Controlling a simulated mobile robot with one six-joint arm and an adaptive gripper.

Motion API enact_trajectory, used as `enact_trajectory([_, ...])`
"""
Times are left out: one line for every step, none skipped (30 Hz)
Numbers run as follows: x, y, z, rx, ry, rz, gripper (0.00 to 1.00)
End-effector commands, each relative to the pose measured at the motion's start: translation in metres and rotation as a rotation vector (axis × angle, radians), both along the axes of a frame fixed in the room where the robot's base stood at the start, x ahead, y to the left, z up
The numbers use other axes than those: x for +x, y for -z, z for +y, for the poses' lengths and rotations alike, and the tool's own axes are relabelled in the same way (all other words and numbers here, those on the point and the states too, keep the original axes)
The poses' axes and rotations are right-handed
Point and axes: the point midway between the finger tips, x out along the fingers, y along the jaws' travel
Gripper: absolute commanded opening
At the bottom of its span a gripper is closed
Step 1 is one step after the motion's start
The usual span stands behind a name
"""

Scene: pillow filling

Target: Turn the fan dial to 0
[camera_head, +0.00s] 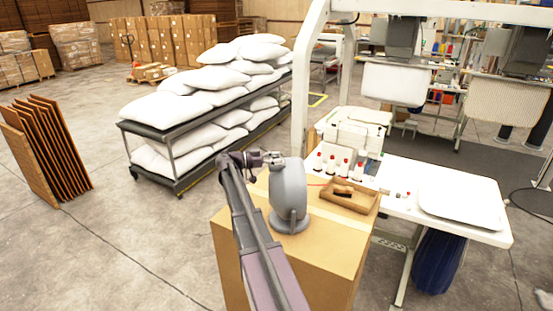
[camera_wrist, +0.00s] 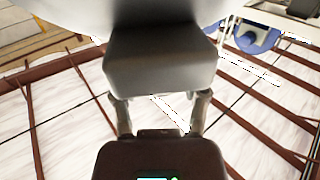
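The grey fan (camera_head: 288,190) stands upright on a large cardboard box in the head view. My gripper (camera_head: 272,158) is at the upper left side of the fan, close to its back. In the wrist view, a grey block-shaped part of the fan (camera_wrist: 160,65) fills the upper middle, just beyond my gripper (camera_wrist: 160,104). The two fingers stand apart, with a gap showing between them. Their ends meet the lower edge of the block in the picture, and I cannot tell whether they touch it. No dial or dial marking can be made out.
The cardboard box (camera_head: 325,240) bears the fan and a small wooden tray (camera_head: 347,204). A white table (camera_head: 440,185) with a machine and red-topped parts adjoins at right. A cart (camera_head: 178,140) of white pillows stands behind at left.

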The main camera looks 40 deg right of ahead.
Motion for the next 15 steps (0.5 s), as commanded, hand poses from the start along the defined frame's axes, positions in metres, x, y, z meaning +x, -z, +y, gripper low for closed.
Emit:
enact_trajectory([0.0, 0.0, 0.0001, 0.0, 0.0, 0.0, 0.28])
enact_trajectory([0.0, 0.0, 0.0001, 0.0, 0.0, 0.0, 0.19])
enact_trajectory([0.0, 0.0, 0.0001, 0.0, 0.0, 0.0, 0.07])
enact_trajectory([0.0, 0.0, 0.0001, 0.0, 0.0, 0.0, 0.0])
enact_trajectory([0.0, 0.0, 0.0001, 0.0, 0.0, 0.0, 0.0])
enact_trajectory([0.0, 0.0, 0.0001, 0.0, 0.0, 0.0, 0.0])
enact_trajectory([0.0, 0.0, 0.0001, 0.0, 0.0, 0.0, 0.0])
enact_trajectory([0.0, 0.0, 0.0001, 0.0, 0.0, 0.0, 0.0])
enact_trajectory([0.0, 0.0, 0.0001, 0.0, -0.001, 0.0, 0.0])
enact_trajectory([-0.0001, 0.0, 0.0002, 0.0, -0.002, 0.0, 0.0])
enact_trajectory([-0.0002, 0.0, 0.0002, 0.0, -0.004, 0.0, 0.0])
enact_trajectory([-0.0004, 0.0, 0.0002, 0.0, -0.007, 0.0, 0.0])
enact_trajectory([-0.0006, 0.0, 0.0003, 0.0, -0.011, 0.0, 0.0])
enact_trajectory([-0.0008, 0.0, 0.0004, 0.0, -0.016, 0.0, 0.0])
enact_trajectory([-0.0011, 0.0, 0.0006, 0.0, -0.024, 0.0, 0.0])
